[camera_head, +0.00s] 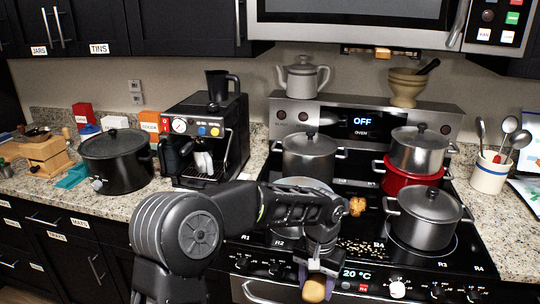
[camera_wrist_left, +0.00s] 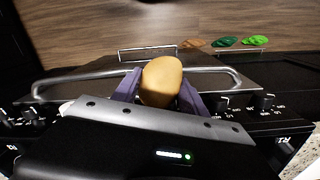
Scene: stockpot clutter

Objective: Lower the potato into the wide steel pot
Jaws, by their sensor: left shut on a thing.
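My left gripper (camera_head: 316,272) is shut on a tan potato (camera_head: 314,290). In the left wrist view the potato (camera_wrist_left: 161,80) sits between the purple fingers, above the oven handle and the floor. A pale curved rim (camera_head: 304,182) shows behind my left forearm on the stove's left side; the arm hides most of it, so I cannot tell whether it is the wide steel pot. Lidded steel pots stand at the back left (camera_head: 309,158), front right (camera_head: 430,222) and on a red pot (camera_head: 410,179) at the back right. My right gripper is out of view.
A brown lump (camera_head: 357,206) and scattered small pale bits (camera_head: 361,247) lie on the stovetop. A black slow cooker (camera_head: 115,165) and a coffee machine (camera_head: 210,140) stand left of the stove. A utensil crock (camera_head: 490,172) stands right. The oven handle (camera_wrist_left: 60,80) runs along the front.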

